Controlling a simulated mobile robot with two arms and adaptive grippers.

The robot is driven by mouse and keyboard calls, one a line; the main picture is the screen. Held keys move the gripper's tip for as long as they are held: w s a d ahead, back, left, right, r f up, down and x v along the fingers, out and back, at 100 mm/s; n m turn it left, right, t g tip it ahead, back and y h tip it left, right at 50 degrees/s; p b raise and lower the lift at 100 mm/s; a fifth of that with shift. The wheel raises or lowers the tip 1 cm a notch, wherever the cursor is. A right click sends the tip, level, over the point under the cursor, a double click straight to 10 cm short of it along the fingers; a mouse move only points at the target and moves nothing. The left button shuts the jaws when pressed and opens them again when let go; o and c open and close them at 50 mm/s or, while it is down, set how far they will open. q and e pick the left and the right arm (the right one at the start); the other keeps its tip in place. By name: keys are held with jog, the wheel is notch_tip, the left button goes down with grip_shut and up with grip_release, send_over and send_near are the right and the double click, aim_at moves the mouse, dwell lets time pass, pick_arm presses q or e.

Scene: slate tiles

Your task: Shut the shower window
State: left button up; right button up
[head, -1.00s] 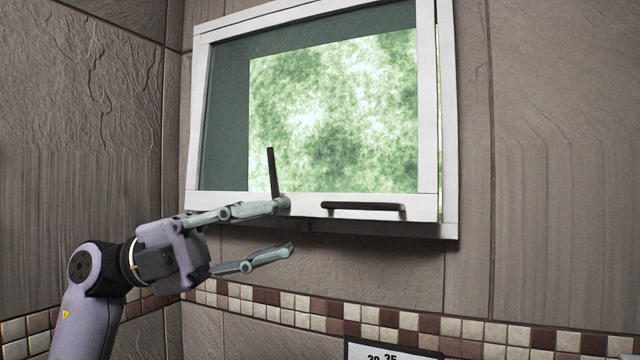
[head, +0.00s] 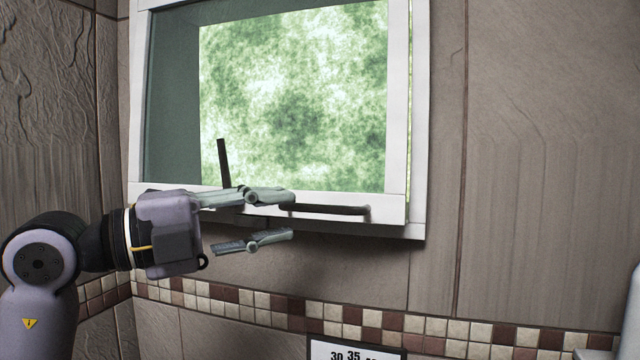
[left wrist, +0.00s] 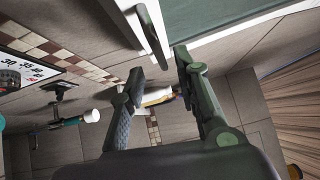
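The shower window has a white-framed sash (head: 398,110) with green mottled glass (head: 300,95). The sash stands a little out from its outer frame (head: 420,150), so the window is ajar. A dark horizontal handle (head: 340,209) is on the sash's bottom rail, and a dark upright lever (head: 223,162) is left of it. My left gripper (head: 291,215) is open at the handle's left end, one finger above its level and one below. In the left wrist view the handle (left wrist: 152,36) ends near the open fingertips (left wrist: 160,76); contact cannot be told. My right gripper is not in view.
Slate-tiled walls (head: 530,150) surround the window, with a mosaic band (head: 440,325) below. A framed sign with numbers (head: 355,352) hangs under the band. Small blurred items lie far below in the left wrist view.

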aim_at(313, 209)
pick_arm(q)
jog(key=p+x, duration=0.2)
jog(key=x, duration=0.4)
jog(key=shift+s+d+r, duration=0.1)
jog(key=shift+s, duration=0.05)
jog(key=shift+w+d, duration=0.3)
jog(key=shift+d, duration=0.1)
jog(key=shift+c, duration=0.5)
grip_shut()
